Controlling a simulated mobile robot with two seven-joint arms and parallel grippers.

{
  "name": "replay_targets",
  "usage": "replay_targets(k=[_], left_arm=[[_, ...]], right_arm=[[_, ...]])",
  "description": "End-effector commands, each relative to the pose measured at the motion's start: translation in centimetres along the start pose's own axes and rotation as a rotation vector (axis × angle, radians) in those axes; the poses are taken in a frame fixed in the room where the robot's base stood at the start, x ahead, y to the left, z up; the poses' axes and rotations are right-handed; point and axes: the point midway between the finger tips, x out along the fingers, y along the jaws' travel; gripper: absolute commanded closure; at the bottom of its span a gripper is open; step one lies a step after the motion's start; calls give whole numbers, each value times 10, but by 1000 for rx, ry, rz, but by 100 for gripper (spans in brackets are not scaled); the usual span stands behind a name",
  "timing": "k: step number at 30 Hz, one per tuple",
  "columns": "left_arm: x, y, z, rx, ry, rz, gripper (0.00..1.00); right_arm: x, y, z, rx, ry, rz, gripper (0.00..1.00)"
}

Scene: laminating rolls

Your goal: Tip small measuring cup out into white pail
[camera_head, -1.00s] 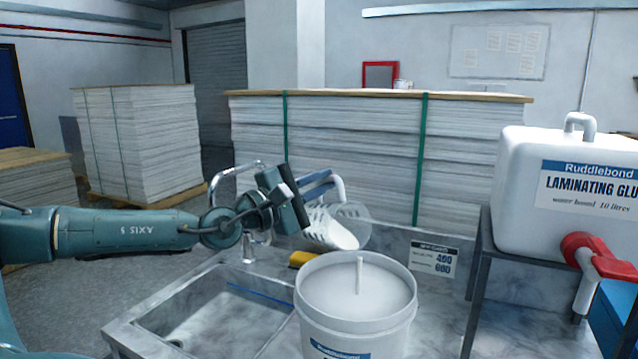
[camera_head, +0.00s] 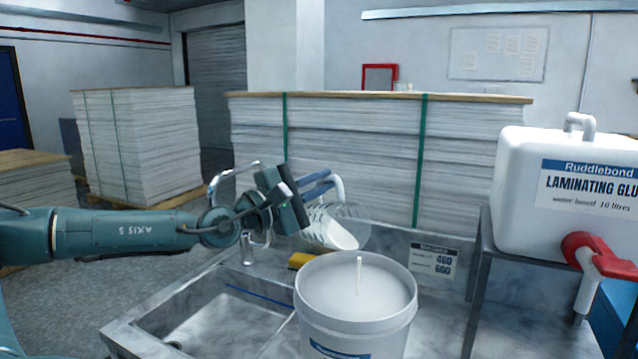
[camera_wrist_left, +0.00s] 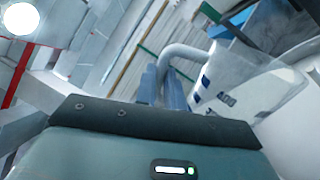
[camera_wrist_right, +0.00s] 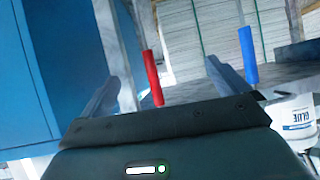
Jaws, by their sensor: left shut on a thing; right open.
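The small measuring cup (camera_head: 357,228) is clear, with a pale curved handle, and is tilted well over with white liquid inside. My left gripper (camera_head: 318,188) is shut on its handle and holds it above and behind the white pail (camera_head: 355,325). The left wrist view shows the cup (camera_wrist_left: 248,82) with dark markings, to the right of the left gripper's fingers (camera_wrist_left: 163,88). The pail stands upright, holds white liquid and has a thin pale stick in it. No falling stream is clear. My right gripper (camera_wrist_right: 163,82) is open and empty in its wrist view.
A sink (camera_head: 225,318) lies left of the pail, with a tap (camera_head: 247,248) and yellow sponge (camera_head: 300,260) behind. A glue tank (camera_head: 540,180) with a red tap (camera_head: 590,253) stands at right. Red (camera_wrist_right: 152,78) and blue (camera_wrist_right: 248,55) bars show near my right gripper.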

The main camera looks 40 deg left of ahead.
Motion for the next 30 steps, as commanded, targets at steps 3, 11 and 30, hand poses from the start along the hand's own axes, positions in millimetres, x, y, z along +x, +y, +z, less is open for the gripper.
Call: replay_targets(k=[3, 11, 30], left_arm=[[0, 1, 0, 1, -1, 2, 100], [1, 4, 9, 56, -14, 2, 100], [2, 7, 22, 155, -36, 2, 100]], right_arm=[[0, 0, 0, -2, -2, 0, 0], [-2, 1, -2, -4, -5, 1, 0], [-4, 1, -5, -6, -5, 1, 0]])
